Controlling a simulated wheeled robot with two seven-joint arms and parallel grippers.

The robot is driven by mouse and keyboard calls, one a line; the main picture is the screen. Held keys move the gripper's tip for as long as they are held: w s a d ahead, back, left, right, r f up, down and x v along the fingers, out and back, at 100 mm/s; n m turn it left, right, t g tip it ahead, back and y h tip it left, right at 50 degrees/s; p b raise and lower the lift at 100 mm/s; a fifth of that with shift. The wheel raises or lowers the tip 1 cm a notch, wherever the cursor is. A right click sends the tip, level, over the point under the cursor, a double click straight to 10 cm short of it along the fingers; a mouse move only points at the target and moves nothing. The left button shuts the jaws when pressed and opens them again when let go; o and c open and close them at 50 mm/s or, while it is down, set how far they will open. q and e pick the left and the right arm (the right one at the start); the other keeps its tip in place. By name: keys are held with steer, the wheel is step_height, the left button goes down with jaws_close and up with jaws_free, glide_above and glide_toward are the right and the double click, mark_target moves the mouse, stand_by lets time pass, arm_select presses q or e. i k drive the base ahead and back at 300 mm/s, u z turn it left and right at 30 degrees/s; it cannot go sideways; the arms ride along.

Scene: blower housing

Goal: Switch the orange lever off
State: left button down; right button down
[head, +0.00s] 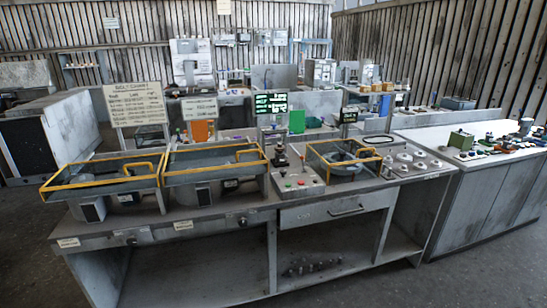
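I cannot make out a clear orange lever at this size. A grey control panel (302,184) with small red and green buttons sits on the long workbench (225,208). A dark upright stick-like part (281,156) stands at its back. Yellow-orange bars edge two open grey housings (105,176) and (213,160) on the left of the bench. A smaller housing (345,160) with a yellow-orange frame sits right of the panel. Neither of my grippers is in view.
Sign boards (136,104) and a lit green display (271,103) stand behind the housings. A drawer (336,208) is shut below the bench top. A side counter (500,160) with small parts stands at right. Grey floor in front is clear.

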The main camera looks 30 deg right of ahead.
mark_target(302, 156)
steer(key=u, duration=0.65)
steer(key=i, duration=1.65)
steer(key=z, duration=1)
steer(key=i, duration=0.55)
steer(key=z, duration=0.65)
